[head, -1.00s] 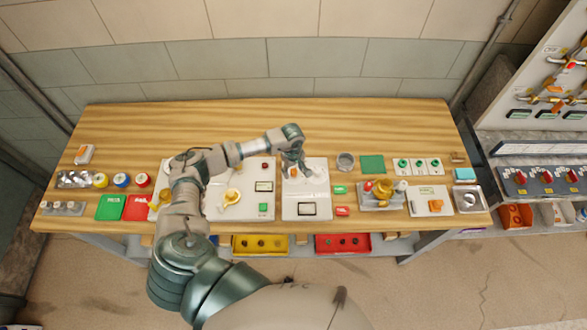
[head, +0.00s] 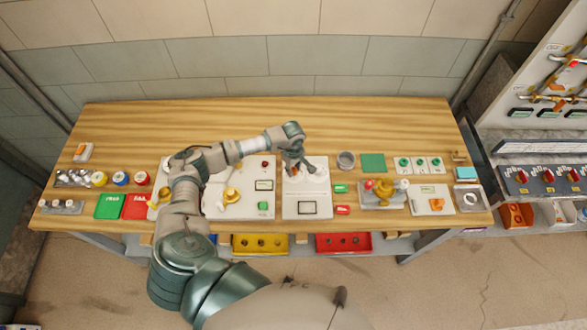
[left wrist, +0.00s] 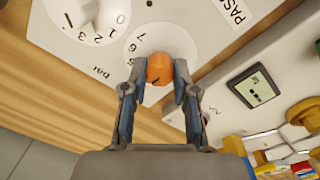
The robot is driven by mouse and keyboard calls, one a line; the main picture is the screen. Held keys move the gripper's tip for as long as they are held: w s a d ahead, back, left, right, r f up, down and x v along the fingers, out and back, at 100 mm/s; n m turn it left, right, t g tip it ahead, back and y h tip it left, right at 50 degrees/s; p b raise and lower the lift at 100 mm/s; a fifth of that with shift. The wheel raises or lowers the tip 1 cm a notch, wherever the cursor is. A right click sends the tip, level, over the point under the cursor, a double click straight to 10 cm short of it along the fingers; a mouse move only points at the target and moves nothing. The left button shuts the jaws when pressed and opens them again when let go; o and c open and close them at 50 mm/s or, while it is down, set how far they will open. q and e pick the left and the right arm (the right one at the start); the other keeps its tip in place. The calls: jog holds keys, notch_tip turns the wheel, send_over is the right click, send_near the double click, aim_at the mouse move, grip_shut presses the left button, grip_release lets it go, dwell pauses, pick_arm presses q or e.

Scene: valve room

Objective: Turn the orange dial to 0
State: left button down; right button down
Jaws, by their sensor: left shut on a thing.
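The orange dial (left wrist: 159,69) sits on a white dial face with printed numbers, among them 5, 6 and 7. It carries a short dark mark near its lower edge in the left wrist view. My left gripper (left wrist: 160,66) has one finger on each side of the dial and is shut on it. In the head view my left gripper (head: 297,168) reaches down onto the white panel (head: 305,207) and mostly hides the dial. A 0 near the dial cannot be made out. My right gripper is not in view.
Left on the bench is a panel with a yellow valve (head: 231,194). A small grey cup (head: 346,159) and a green square (head: 373,163) stand to the right. The back of the bench is clear.

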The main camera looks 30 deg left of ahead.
pick_arm(q)
jog(key=n+b, duration=0.1)
jog(key=n, duration=0.2)
jog(key=shift+f+n+b, duration=0.1)
jog(key=shift+n+b, duration=0.2)
jog(key=shift+b, duration=0.05)
jog(key=n+b, duration=0.1)
jog(key=n, duration=0.2)
jog(key=shift+n, duration=0.3)
jog(key=n+b, duration=0.1)
jog(key=n, duration=0.1)
jog(key=shift+n, duration=0.3)
jog(key=n+b, duration=0.1)
jog(key=n, duration=0.2)
jog(key=shift+n, duration=0.4)
jog(key=n, duration=0.4)
jog(key=shift+r+b, duration=0.2)
jog(key=shift+b, duration=0.1)
jog(key=n, duration=0.4)
jog(key=shift+w+r, duration=0.1)
jog(key=shift+w, duration=0.05)
jog(key=shift+n, duration=0.5)
